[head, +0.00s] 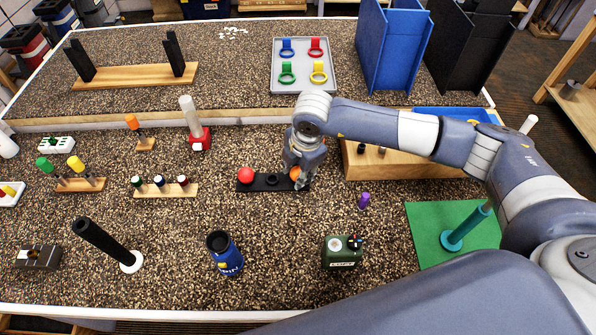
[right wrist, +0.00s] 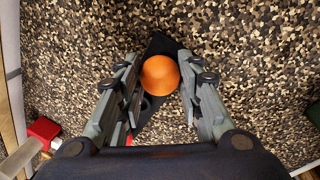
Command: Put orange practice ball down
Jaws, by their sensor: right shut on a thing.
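The orange practice ball (head: 295,173) is at the right end of a black ball holder (head: 258,184) on the speckled table. My right gripper (head: 298,176) reaches down over that end and is shut on the ball. In the right wrist view the ball (right wrist: 160,75) sits between the two fingertips (right wrist: 161,82), with the black holder (right wrist: 152,124) beneath it. Whether the ball rests in its seat is hidden. A red ball (head: 246,175) sits at the holder's left end, and the middle seat (head: 271,180) is empty. My left gripper is not in view.
A wooden box (head: 400,164) stands just right of my right gripper. A red-based white post (head: 193,125) stands behind left.

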